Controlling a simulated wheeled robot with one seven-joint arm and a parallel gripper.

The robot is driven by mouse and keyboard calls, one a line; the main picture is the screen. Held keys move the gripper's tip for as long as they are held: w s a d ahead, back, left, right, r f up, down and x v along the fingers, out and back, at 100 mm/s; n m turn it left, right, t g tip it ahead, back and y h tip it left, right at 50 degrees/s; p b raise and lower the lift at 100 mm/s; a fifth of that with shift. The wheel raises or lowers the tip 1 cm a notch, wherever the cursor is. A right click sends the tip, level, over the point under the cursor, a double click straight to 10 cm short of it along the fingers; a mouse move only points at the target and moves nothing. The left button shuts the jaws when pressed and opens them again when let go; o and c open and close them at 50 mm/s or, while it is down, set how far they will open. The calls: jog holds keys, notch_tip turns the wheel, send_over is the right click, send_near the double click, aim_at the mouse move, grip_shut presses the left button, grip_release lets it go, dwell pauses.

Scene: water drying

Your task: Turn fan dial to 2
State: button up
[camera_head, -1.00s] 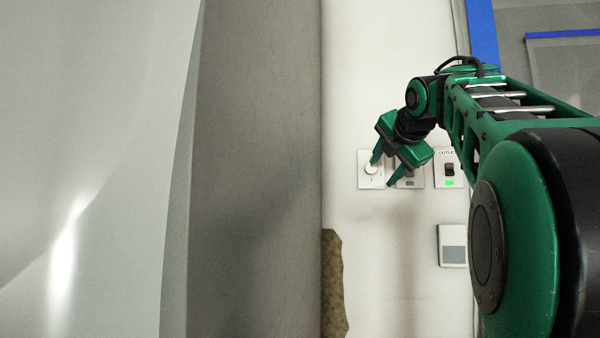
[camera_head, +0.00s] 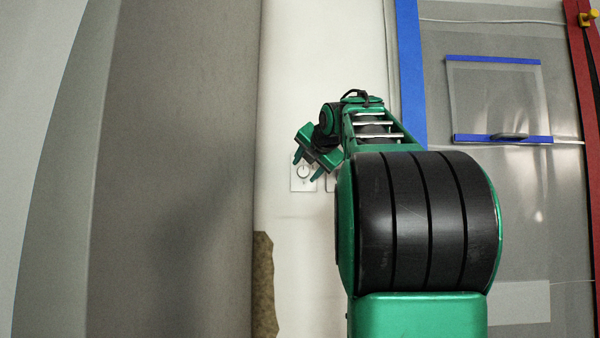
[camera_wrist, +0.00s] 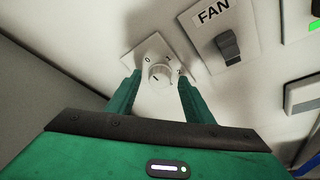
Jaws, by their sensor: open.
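The fan dial (camera_wrist: 159,75) is a white round knob on a square white wall plate. In the wrist view it sits between the two fingers of my gripper (camera_wrist: 156,84), which is open with a finger on each side. Gaps show between fingers and knob, and I cannot tell if either touches.
A dark FAN switch (camera_wrist: 228,45) is on a plate right of the dial. A grey wall (camera_head: 170,160) stands close on the left. A blue-edged plastic sheet (camera_head: 408,70) hangs on the right. A brown patch (camera_head: 264,285) is low on the wall.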

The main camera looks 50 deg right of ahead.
jog(key=shift+w+d, duration=0.15)
jog(key=shift+w, duration=0.05)
jog(key=c, duration=1)
jog(key=shift+f, duration=0.1)
jog(key=shift+c, duration=0.2)
